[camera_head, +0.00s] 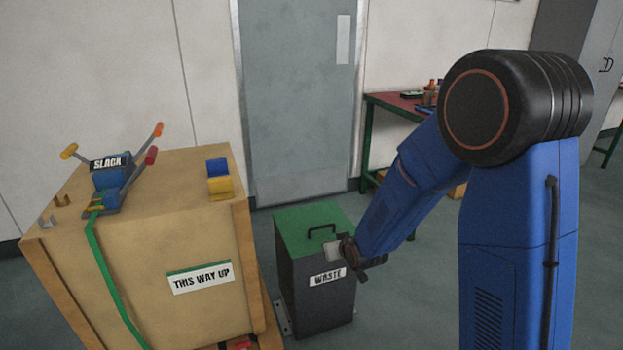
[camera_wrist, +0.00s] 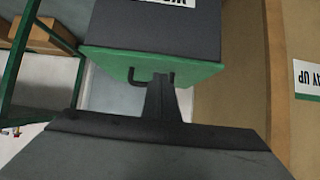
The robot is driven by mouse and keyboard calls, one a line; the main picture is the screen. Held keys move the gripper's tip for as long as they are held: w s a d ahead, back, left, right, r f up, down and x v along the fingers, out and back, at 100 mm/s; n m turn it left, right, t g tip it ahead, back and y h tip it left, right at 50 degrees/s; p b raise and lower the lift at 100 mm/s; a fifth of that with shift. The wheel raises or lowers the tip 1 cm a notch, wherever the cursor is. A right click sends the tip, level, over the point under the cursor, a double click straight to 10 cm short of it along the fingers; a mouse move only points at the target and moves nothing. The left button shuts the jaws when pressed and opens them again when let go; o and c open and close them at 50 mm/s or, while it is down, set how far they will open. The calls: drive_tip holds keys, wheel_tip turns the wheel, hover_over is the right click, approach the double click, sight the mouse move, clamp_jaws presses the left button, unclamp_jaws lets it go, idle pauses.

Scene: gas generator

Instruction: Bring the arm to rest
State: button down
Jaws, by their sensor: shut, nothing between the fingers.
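My blue arm rises at the right of the head view and bends down at a black joint. My gripper (camera_head: 350,250) is at its lower end, in front of the dark waste bin (camera_head: 308,290) in that view. It is shut and holds nothing. In the wrist view my gripper (camera_wrist: 160,95) points at the green lid (camera_wrist: 110,62) of the bin, near its black handle. I cannot tell whether it touches the bin.
A wooden crate (camera_head: 140,240) marked "THIS WAY UP" stands left of the bin. It carries a strap ratchet labelled "SLACK" (camera_head: 108,163) and a blue and yellow block (camera_head: 219,180). A red-topped workbench (camera_head: 400,103) is behind my arm. A grey door (camera_head: 298,110) is at the back.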

drive_tip(key=s+d+r+m+g+h, duration=0.1)
drive_tip(key=s+d+r, duration=0.5)
drive_tip(key=s+r, duration=0.15)
drive_tip(key=s+d+r+m+g+h, duration=0.1)
drive_tip(key=s+d+r+g, duration=0.1)
drive_tip(key=s+d+r, duration=0.6)
drive_tip(key=s+d+r+g, duration=0.1)
drive_tip(key=s+d, duration=0.1)
drive_tip(key=s, duration=1)
drive_tip(key=s+d+r+m+g+h, duration=0.1)
drive_tip(key=s+d+r, duration=0.1)
drive_tip(key=s, duration=1)
drive_tip(key=shift+s+d+r+g, duration=0.2)
drive_tip(key=shift+s+d+g, duration=0.2)
